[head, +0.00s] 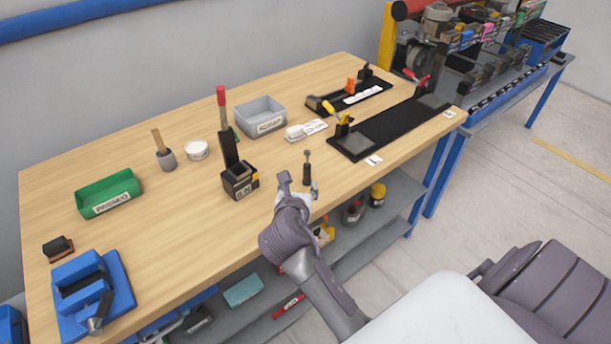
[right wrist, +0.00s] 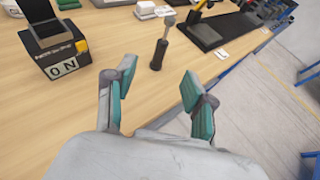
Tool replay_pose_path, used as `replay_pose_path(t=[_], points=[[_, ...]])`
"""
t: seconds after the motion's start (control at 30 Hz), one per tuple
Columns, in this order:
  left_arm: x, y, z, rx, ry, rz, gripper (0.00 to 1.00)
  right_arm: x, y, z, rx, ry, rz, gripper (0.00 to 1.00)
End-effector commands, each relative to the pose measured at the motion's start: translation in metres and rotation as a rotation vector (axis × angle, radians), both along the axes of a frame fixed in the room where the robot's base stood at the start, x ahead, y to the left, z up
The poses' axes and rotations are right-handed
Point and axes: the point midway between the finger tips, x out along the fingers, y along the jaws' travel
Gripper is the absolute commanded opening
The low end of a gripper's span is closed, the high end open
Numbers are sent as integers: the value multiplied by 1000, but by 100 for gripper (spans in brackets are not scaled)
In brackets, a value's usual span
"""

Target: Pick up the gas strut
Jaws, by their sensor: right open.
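The gas strut (head: 307,174), as I take it, is a small dark cylinder with a thin grey rod and a round end on top. It stands upright near the table's front edge. In the right wrist view the strut (right wrist: 158,56) is beyond the fingertips, between their lines and slightly left of centre. My right gripper (head: 298,186) is open, with teal pads on its fingers. In the right wrist view the right gripper (right wrist: 157,82) has nothing between its fingers. Whether it touches the strut in the head view is unclear. My left gripper is not in view.
A black device marked "0 N" (head: 240,182) stands left of the strut on the wooden table (head: 200,235). Black fixture boards (head: 395,128) lie to the right. Bare wood surrounds the strut.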

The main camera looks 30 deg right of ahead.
Motion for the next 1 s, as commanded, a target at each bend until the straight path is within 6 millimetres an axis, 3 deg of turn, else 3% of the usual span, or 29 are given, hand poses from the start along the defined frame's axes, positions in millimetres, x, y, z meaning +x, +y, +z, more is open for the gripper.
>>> replay_pose_path(t=[0.13, 0.43, 1.0], points=[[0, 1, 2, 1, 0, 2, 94, 12, -9, 1, -43, 15, 11, 54], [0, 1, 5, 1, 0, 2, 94, 52, -42, -22, -39, 14, 10, 54], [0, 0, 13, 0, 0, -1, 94, 91, -81, -53, -35, 13, 9, 54]])
